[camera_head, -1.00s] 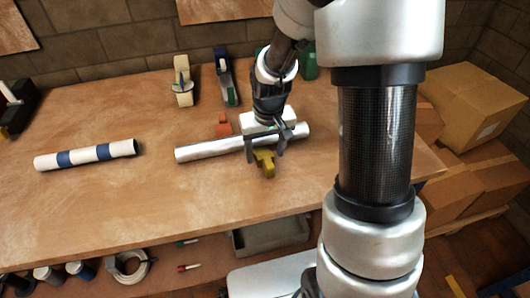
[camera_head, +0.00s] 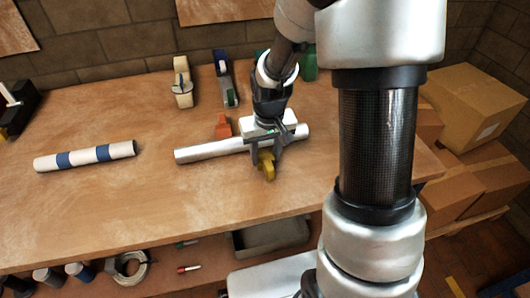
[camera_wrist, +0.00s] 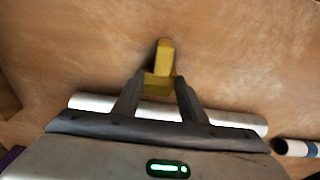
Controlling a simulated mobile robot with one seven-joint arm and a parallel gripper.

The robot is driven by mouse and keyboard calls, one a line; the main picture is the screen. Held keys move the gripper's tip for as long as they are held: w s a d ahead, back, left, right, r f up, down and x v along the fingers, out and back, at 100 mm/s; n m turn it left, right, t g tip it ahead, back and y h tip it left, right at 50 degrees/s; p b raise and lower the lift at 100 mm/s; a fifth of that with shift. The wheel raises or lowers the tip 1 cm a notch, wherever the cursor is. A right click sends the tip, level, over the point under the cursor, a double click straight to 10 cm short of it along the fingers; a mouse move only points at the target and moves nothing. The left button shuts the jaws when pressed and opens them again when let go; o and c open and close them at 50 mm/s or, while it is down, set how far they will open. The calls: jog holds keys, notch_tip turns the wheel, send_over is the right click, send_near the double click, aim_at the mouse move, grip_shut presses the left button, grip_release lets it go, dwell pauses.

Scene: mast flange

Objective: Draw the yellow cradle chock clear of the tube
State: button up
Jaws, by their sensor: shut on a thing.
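The yellow cradle chock (camera_head: 268,168) is at the near side of the silver tube (camera_head: 208,150), toward its right end. My gripper (camera_head: 266,148) reaches down over the tube and is shut on the chock. In the wrist view the fingers (camera_wrist: 160,84) stand either side of the yellow chock (camera_wrist: 165,57), and its narrow arm points away from the tube (camera_wrist: 238,118). The fingers partly hide where chock and tube meet, so I cannot tell if they touch. An orange chock (camera_head: 223,127) stands at the tube's far side.
A white tube with blue bands (camera_head: 101,153) lies at the left. A tape dispenser (camera_head: 182,84) and a blue-and-green tool (camera_head: 227,82) stand at the back. The table in front of the yellow chock is clear to its front edge.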

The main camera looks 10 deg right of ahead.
jog(key=shift+s, duration=0.9)
jog(key=o, duration=1.2)
jog(key=r+p, duration=0.1)
jog(key=r, duration=0.4)
jog(key=s+r+p, duration=0.1)
jog(key=r, duration=0.5)
jog(key=s+r+p, duration=0.1)
jog(key=r, duration=0.5)
jog(key=shift+s+d+r+p, duration=0.15)
jog(key=shift+s+p, duration=0.1)
jog(key=shift+p, duration=0.15)
jog(key=s+r+t, duration=0.4)
jog(key=s+r, duration=0.5)
jog(key=s, duration=0.5)
notch_tip(320, 180, up, 14)
jog(key=p, duration=1.3)
jog(key=shift+w+p, duration=0.15)
jog(key=shift+p, duration=0.2)
